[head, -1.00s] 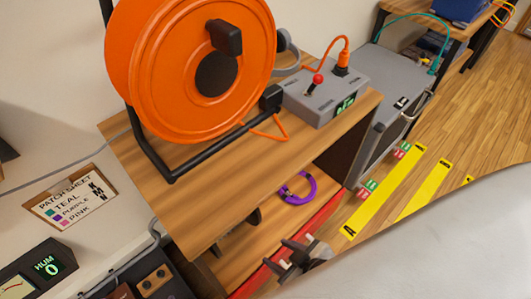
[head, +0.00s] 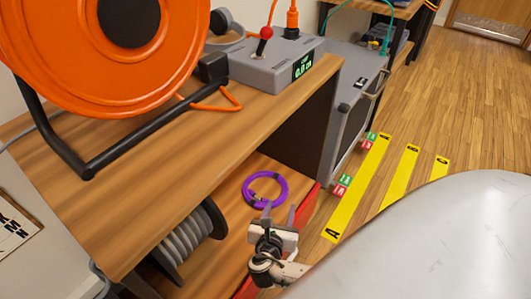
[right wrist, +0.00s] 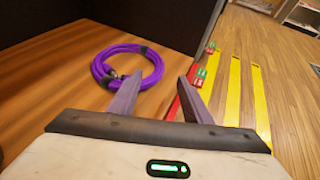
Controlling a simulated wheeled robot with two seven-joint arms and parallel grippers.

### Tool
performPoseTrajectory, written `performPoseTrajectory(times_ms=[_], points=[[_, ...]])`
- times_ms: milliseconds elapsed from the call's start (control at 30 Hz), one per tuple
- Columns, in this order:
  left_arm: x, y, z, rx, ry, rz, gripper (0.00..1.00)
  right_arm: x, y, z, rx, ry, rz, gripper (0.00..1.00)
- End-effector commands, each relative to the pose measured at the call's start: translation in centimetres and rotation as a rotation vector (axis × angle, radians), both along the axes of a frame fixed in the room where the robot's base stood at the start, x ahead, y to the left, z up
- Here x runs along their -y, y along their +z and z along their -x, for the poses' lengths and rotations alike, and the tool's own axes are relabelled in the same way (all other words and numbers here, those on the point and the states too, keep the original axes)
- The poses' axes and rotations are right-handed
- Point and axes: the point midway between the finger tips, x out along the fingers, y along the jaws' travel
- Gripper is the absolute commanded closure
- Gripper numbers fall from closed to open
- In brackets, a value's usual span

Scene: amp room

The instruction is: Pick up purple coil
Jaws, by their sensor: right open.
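The purple coil (head: 265,190) lies flat on the lower wooden shelf under the bench. In the right wrist view the coil (right wrist: 127,66) lies ahead and to the left of the fingers, with dark bands and a metal plug end at its middle. My right gripper (head: 279,213) is at the shelf's front edge, just in front of the coil. It also shows in the right wrist view (right wrist: 160,93), its two fingers apart with nothing between them. A gap shows between the fingers and most of the coil; whether a tip touches it I cannot tell. My left gripper is not in view.
The bench top (head: 190,140) overhangs the shelf and carries an orange reel (head: 60,50) and a grey control box (head: 265,63). A grey cable drum (head: 185,240) stands left on the shelf. A dark cabinet side (head: 300,135) stands behind the coil. Yellow floor strips (head: 360,185) lie right.

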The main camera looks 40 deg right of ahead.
Motion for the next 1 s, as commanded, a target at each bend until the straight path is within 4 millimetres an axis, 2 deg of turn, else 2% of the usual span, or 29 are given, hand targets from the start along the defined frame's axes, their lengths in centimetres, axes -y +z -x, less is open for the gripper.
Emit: performPoseTrajectory(times_ms=[200,467,600,700,1000], points=[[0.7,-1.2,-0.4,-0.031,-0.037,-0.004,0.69,2.5,-1.6,-2.0,0.002,-0.002,0.0,0.55],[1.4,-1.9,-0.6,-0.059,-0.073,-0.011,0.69,4.0,-2.6,-3.3,0.003,-0.003,-0.003,0.55],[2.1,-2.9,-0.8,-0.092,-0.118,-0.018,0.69,5.3,-3.8,-4.7,0.003,-0.003,-0.004,0.55],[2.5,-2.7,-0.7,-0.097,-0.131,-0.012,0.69,6.3,-4.1,-5.4,0.002,-0.002,-0.003,0.55],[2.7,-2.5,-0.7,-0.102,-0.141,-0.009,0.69,6.7,-4.1,-5.7,0.0,-0.002,-0.005,0.55]])
